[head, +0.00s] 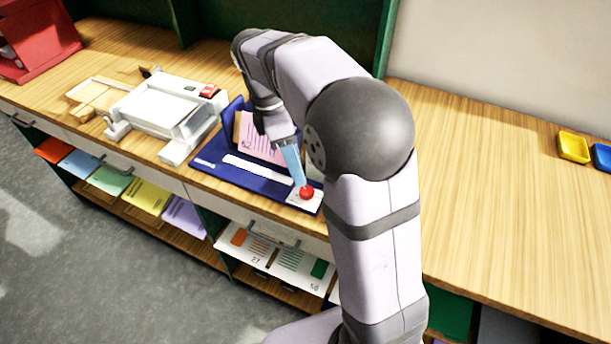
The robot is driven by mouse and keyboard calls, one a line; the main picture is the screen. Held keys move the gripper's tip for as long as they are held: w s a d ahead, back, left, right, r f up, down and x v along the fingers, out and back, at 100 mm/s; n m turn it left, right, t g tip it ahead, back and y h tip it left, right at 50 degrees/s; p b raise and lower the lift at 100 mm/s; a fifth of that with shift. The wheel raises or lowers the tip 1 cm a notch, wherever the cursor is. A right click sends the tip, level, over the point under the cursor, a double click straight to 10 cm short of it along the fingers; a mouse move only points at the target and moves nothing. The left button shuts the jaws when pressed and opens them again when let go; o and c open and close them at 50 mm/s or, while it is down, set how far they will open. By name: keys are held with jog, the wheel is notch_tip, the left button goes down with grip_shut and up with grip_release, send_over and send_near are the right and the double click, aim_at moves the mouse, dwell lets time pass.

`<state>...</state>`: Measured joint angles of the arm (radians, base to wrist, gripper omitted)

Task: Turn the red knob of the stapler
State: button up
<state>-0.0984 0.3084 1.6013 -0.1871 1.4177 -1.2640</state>
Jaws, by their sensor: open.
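The red knob (307,192) sits on a small white plate at the front right corner of a dark blue device (212,162) on the wooden counter, which I take for the stapler. Pink printed paper (258,140) stands at the back of the device. My gripper (301,184) reaches down over the device from above. Its light blue fingers end right at the knob's upper left side. I cannot tell from this view whether they touch the knob or straddle it. The gripper is open. My arm hides the right side of the device.
A white machine (160,112) with a red switch stands left of the device. A red box (38,38) is at the far left. Yellow (574,147) and blue (603,158) trays lie at the far right. Coloured papers fill shelves below.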

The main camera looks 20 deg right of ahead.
aim_at(307, 190)
jog(key=n+p, duration=0.1)
jog(key=n+y+p, duration=0.1)
jog(key=n, duration=0.1)
jog(key=s+d+n, duration=0.1)
jog(key=shift+r+t+p, duration=0.4)
jog(key=n, duration=0.1)
jog(key=n+p, duration=0.1)
jog(key=d+n+y+p, duration=0.1)
jog(key=shift+s+n+t, duration=0.25)
jog(key=shift+n+t, duration=0.05)
jog(key=shift+n, duration=0.6)
jog(key=shift+s+f, duration=0.1)
jog(key=shift+f, duration=0.05)
jog(key=shift+f+p, duration=0.75)
jog(key=shift+f, duration=2.8)
